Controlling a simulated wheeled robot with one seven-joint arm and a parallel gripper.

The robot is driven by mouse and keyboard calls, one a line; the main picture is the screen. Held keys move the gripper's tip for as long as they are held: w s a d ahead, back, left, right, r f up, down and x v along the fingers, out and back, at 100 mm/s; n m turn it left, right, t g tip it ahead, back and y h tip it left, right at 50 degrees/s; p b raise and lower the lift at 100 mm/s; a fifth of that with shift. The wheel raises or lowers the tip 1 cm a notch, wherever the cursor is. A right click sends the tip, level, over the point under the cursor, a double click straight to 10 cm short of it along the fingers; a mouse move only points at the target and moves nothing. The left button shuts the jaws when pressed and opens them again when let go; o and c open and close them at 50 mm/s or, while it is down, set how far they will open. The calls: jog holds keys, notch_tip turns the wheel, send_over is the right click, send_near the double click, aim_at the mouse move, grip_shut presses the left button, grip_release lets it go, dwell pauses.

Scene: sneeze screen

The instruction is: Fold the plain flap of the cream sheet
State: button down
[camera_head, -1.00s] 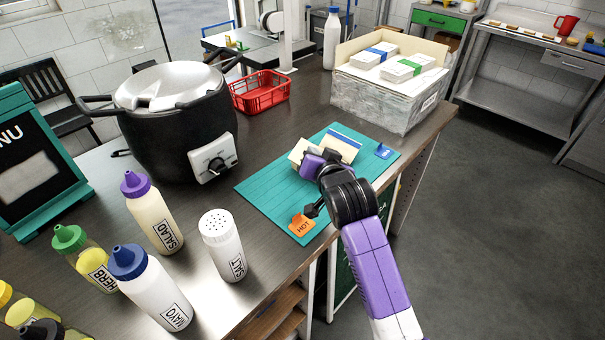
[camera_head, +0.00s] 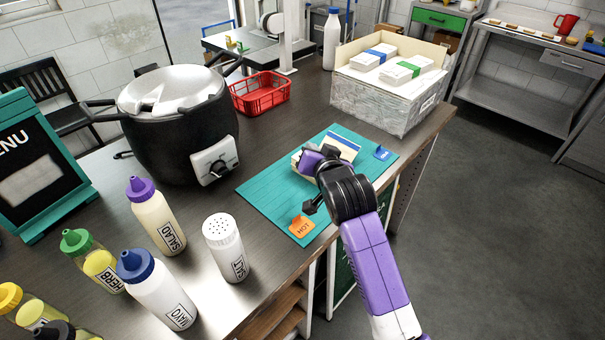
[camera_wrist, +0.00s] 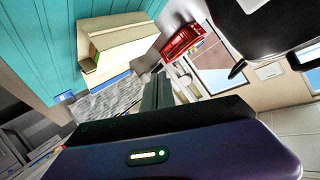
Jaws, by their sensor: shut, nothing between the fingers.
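The cream sheet (camera_head: 343,149) lies on the teal mat (camera_head: 268,190), partly hidden behind my gripper. A blue stripe runs along its far edge. In the wrist view the sheet (camera_wrist: 118,42) looks folded, with one layer over another, a thin gap at one end and blue at one edge. I cannot tell how flat the plain flap lies. My gripper (camera_head: 308,160) is shut and empty at the sheet's left side in the head view. Its fingers also show in the wrist view (camera_wrist: 157,92); whether they touch the sheet is unclear.
An orange HOT tag (camera_head: 302,227) and a blue tag (camera_head: 382,153) sit at the mat's ends. A black cooker (camera_head: 180,130) stands left, a box of packs (camera_head: 380,102) behind right, a red basket (camera_head: 260,94) behind. Several bottles and a salt shaker (camera_head: 224,247) stand front left.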

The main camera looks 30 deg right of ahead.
notch_tip(320, 180, up, 7)
jog(key=p, duration=0.5)
jog(key=shift+p, duration=0.3)
dwell(0.5)
notch_tip(320, 180, up, 5)
jog(key=a+n+t, duration=0.1)
jog(key=n+t, duration=0.1)
jog(key=s+a+f+n+y+b, duration=0.1)
jog(key=s+f, duration=0.4)
jog(key=s, duration=1.1)
jog(key=s+a+f+n+y+b, duration=0.1)
jog(key=s+a+f+n+b, duration=0.2)
jog(key=s, duration=1.2)
jog(key=s+a+f+n+g+y+b, duration=0.1)
jog(key=s+a+f, duration=0.5)
jog(key=s, duration=1)
jog(key=shift+s+f+n+y+b, duration=0.3)
jog(key=shift+s+f+n+b, duration=0.1)
jog(key=shift+f+n, duration=0.2)
